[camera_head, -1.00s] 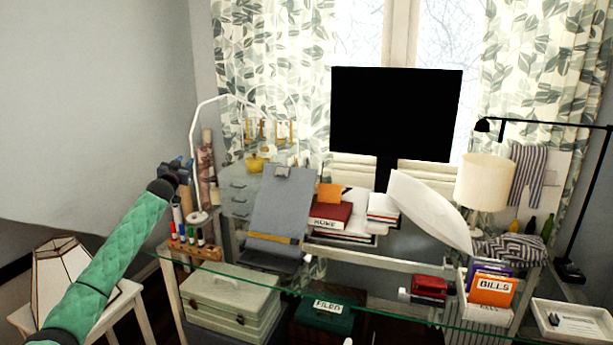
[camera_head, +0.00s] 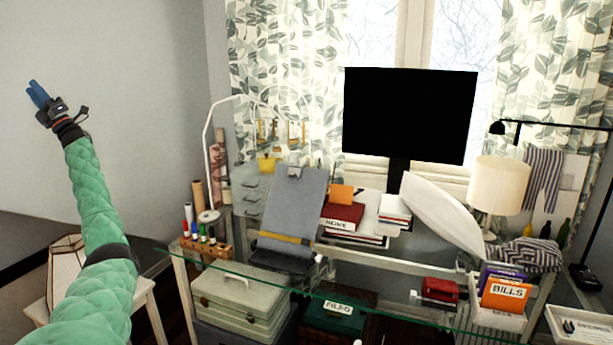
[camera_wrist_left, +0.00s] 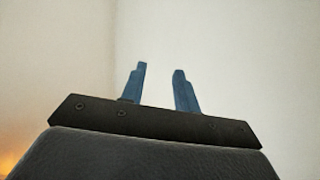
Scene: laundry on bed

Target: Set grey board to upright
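The grey board (camera_head: 293,205) stands on the desk left of the monitor, leaning back on a dark stand, with a clip at its top and a yellow strip near its bottom. My left gripper (camera_head: 38,92) is raised at the upper left in front of the bare wall, far from the board. In the left wrist view its two blue fingers (camera_wrist_left: 160,85) are apart with nothing between them. My right gripper is in neither view.
A glass desk holds a marker rack (camera_head: 207,246) left of the board, and books (camera_head: 342,216) right of it. A black monitor (camera_head: 409,115) and a lamp (camera_head: 497,186) stand farther right. A white lamp arm (camera_head: 207,160) rises behind the rack. A paper-shaded lamp (camera_head: 66,268) is below my arm.

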